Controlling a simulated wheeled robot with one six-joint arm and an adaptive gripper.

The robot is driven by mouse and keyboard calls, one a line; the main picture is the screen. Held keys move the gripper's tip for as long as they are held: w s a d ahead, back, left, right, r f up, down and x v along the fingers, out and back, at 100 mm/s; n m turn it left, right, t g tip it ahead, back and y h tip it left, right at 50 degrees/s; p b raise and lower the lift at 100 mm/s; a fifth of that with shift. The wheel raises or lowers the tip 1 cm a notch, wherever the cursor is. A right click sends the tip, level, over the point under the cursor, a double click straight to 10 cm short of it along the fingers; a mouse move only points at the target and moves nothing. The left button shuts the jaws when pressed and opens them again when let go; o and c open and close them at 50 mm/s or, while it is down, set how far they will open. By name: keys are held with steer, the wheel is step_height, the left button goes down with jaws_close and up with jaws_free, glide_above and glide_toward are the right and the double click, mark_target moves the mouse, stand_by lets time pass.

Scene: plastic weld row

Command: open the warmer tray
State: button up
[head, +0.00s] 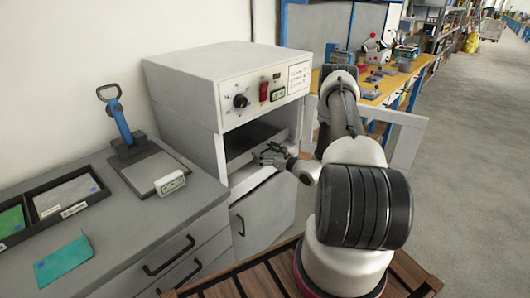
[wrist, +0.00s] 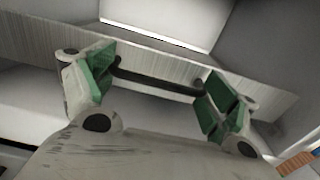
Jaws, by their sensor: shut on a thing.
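The warmer (head: 190,95) is a white box on the left, with a knob, a red switch and a dark open slot in front. My gripper (head: 271,156) is at this slot, in front of the tray. In the wrist view the tray front (wrist: 135,53) is a brushed grey band with a black bar handle (wrist: 160,81). My gripper (wrist: 157,86) has its green-padded fingers at the two ends of the handle and is shut on it. The gripper covers part of the tray in the head view, and I cannot tell how far out the tray stands.
Left of the warmer, a grey counter (head: 105,246) holds a blue-handled press (head: 122,125), a black divided bin (head: 50,215) and a teal sheet (head: 63,262). Drawers and a cabinet door lie below. A yellow workbench (head: 385,88) stands behind my arm; the right floor is clear.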

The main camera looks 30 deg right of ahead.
steer(key=v, duration=1.4)
steer(key=shift+w+d+r, duration=0.1)
jaws_close()
steer(key=v, duration=1.7)
steer(key=shift+s, duration=0.35)
steer(key=shift+r, duration=0.15)
steer(key=o, duration=1.3)
jaws_free()
steer(key=shift+c, duration=0.2)
steer(key=v, duration=1.2)
steer(key=shift+d, duration=0.1)
